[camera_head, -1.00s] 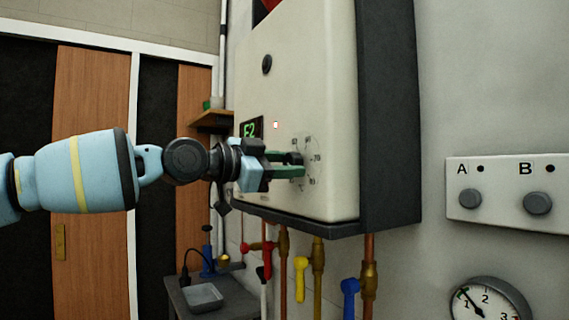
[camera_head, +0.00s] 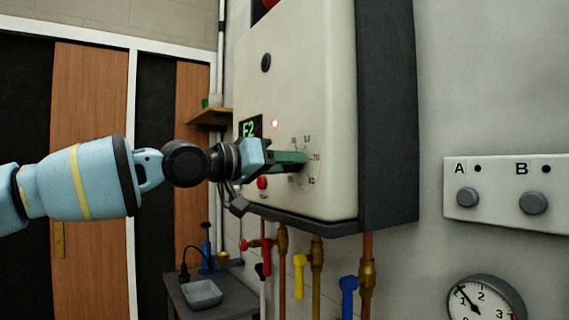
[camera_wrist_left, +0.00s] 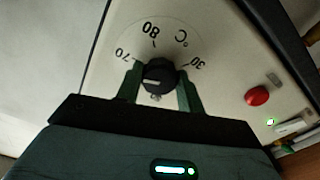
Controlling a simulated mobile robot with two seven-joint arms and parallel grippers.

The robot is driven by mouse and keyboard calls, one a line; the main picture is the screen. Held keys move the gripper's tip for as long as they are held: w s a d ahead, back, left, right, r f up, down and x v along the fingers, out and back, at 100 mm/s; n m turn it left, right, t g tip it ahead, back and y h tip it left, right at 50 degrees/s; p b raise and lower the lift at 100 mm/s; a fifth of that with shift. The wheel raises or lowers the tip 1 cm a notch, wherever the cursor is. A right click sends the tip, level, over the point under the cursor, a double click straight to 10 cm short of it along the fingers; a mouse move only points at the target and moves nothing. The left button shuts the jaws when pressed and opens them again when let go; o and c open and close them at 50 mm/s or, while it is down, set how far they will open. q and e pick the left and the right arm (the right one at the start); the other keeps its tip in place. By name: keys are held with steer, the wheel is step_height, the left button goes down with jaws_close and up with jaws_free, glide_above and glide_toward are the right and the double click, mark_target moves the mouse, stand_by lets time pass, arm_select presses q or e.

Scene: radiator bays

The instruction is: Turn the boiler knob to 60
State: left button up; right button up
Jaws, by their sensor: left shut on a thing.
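The boiler (camera_head: 305,100) hangs on the wall, with a printed temperature dial on its lower front. The black boiler knob (camera_wrist_left: 160,74) sits at the dial's centre in the left wrist view. My left gripper (camera_head: 299,161) is at the dial, its green fingers on either side of the knob and shut on it. In the wrist view the gripper (camera_wrist_left: 160,82) has one finger on each side of the knob. The marks 70, 80, °C and 30 are readable there, upside down. A pale mark shows on the knob face, but its exact reading is unclear. In the head view the gripper hides the knob.
Pipes with red, yellow and blue valve handles (camera_head: 349,286) run below. A panel with knobs A and B (camera_head: 510,190) and a gauge (camera_head: 482,300) are at right.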

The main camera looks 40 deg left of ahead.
arm_select(q)
steer(key=shift+d+n, duration=0.1)
steer(key=shift+n, duration=3.9)
steer(key=o, duration=1)
steer(key=v, duration=0.8)
